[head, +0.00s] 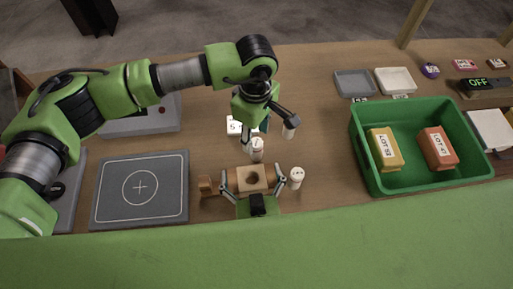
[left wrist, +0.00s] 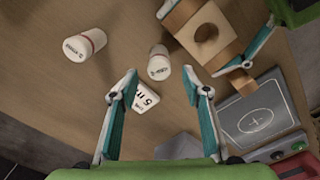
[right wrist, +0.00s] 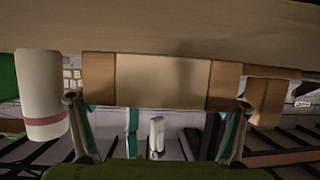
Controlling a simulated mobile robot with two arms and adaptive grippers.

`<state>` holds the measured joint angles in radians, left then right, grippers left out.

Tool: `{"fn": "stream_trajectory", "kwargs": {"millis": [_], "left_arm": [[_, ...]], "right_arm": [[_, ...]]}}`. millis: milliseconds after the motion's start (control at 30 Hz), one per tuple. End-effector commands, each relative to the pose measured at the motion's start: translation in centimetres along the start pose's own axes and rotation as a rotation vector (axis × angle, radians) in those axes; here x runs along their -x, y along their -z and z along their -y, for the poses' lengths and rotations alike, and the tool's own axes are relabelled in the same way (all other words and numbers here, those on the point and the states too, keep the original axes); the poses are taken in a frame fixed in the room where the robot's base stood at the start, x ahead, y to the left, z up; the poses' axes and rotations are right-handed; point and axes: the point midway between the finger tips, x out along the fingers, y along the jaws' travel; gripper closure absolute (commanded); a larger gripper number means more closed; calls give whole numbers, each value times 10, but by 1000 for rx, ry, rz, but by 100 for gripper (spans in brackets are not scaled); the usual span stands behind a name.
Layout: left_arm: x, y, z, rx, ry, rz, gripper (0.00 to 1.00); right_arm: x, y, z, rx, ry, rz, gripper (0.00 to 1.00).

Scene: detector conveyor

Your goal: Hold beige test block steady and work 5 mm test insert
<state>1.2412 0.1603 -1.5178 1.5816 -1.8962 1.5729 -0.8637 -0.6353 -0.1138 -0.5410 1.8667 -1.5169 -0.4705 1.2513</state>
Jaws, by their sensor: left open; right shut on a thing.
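The beige test block (head: 253,179), with brown end pieces and a dark round hole in its top, is between the fingers of my right gripper (head: 252,188), which is shut on it. The right wrist view shows the block's plain side (right wrist: 163,80). My left gripper (head: 258,131) is open and empty, above and behind the block. A white cylindrical insert (head: 257,149) stands below it, near the block. In the left wrist view, an insert (left wrist: 159,64) lies beyond the open fingertips (left wrist: 163,88), beside a "5 m…" card (left wrist: 147,100). The insert's own print is too small to read.
A grey detector plate (head: 140,190) with a cross is at left. A green bin (head: 365,165) with yellow and orange blocks is at right. Small trays (head: 354,83) lie behind it.

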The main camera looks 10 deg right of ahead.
Motion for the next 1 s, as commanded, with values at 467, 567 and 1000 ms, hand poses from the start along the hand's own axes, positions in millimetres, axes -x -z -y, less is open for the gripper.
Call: {"fn": "stream_trajectory", "kwargs": {"millis": [467, 567, 1000], "left_arm": [[-29, -1, 0, 0, 0, 0, 72], [-29, -1, 0, 0, 0, 0, 98], [-15, -1, -1, 0, -2, -1, 100]], "right_arm": [[1, -7, -1, 1, -3, 12, 36], [1, -7, -1, 1, -3, 12, 36], [1, -7, -1, 1, -2, 12, 36]]}}
